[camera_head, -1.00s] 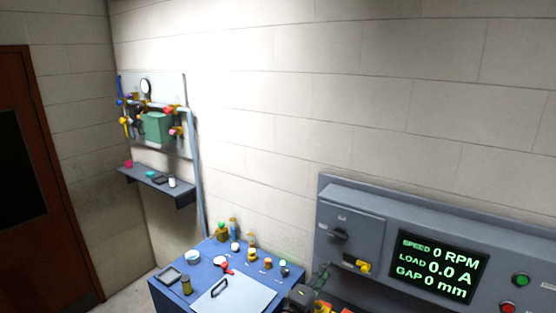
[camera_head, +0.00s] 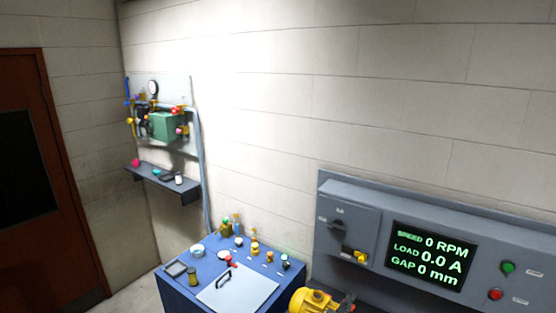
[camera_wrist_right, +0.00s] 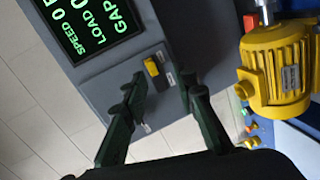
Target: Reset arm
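My right gripper (camera_wrist_right: 162,82) is open in the right wrist view, its two dark fingers apart with nothing between the tips. Beyond the fingers is the grey control panel with a yellow switch (camera_wrist_right: 151,67). In the head view only a small dark part, probably of my right gripper (camera_head: 347,301), shows at the bottom edge, beside a yellow motor (camera_head: 313,301). The motor also shows at the right of the wrist view (camera_wrist_right: 277,72), apart from the fingers. My left gripper is not in view.
The control panel (camera_head: 350,205) stands at the right with a lit display (camera_head: 432,254). A blue table (camera_head: 180,293) bears several small parts and a handled plate (camera_head: 250,292). A dark shelf (camera_head: 190,194) hangs below a wall-mounted pipe board. A door (camera_head: 62,190) is at the left.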

